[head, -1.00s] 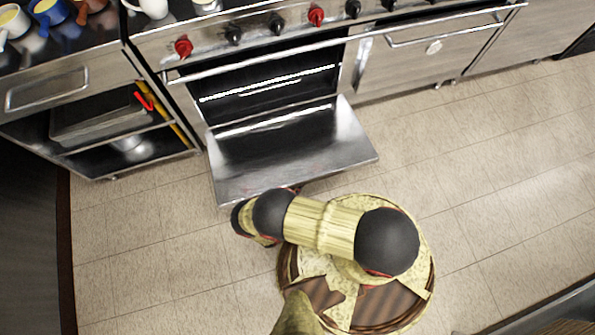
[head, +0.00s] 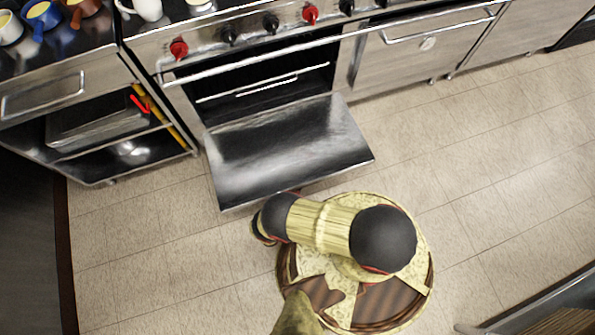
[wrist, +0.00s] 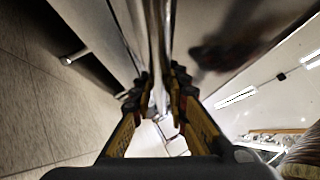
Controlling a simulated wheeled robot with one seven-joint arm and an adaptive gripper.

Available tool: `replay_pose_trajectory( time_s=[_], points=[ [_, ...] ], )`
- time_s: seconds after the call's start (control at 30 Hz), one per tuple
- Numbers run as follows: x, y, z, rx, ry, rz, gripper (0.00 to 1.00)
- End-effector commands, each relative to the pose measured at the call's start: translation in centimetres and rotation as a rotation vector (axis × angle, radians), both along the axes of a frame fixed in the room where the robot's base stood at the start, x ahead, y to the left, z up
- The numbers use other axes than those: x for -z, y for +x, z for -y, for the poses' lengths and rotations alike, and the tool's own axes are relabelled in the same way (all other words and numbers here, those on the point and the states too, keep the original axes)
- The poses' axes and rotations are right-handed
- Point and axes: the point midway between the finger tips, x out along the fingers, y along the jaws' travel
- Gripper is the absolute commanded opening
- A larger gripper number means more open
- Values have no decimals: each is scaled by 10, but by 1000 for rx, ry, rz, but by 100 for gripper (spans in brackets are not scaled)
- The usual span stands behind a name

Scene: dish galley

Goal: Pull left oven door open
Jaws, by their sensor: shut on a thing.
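The left oven door (head: 285,155) is folded down, well open, in the head view, with its shiny inner face up. The dark oven cavity (head: 262,88) shows behind it. In the wrist view my gripper (wrist: 160,98) is shut on a bright metal bar (wrist: 159,40) that runs between its fingers; it looks like the oven door's handle. In the head view my gripper is hidden below my arm and the door's front edge, so the grasp itself does not show there.
A long rail (head: 350,42) runs across the stove front, below red and black knobs. A closed right oven door (head: 425,55) is beside the cavity. An open shelf unit (head: 110,135) stands at left. The tiled floor (head: 500,200) is clear on the right.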

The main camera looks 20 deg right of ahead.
Motion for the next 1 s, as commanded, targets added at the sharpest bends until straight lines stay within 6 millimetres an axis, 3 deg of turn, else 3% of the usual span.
replay_pose_trajectory(
  time_s=[0.07,0.1,0.43,0.77,1.0],
  points=[
    [0,6,-6,-8,13,6,0],
    [0,6,-6,-8,13,6,16],
    [0,3,-3,-5,5,3,35],
    [-1,2,-2,-4,3,1,35],
    [-14,3,-3,-3,2,2,35]
  ],
)
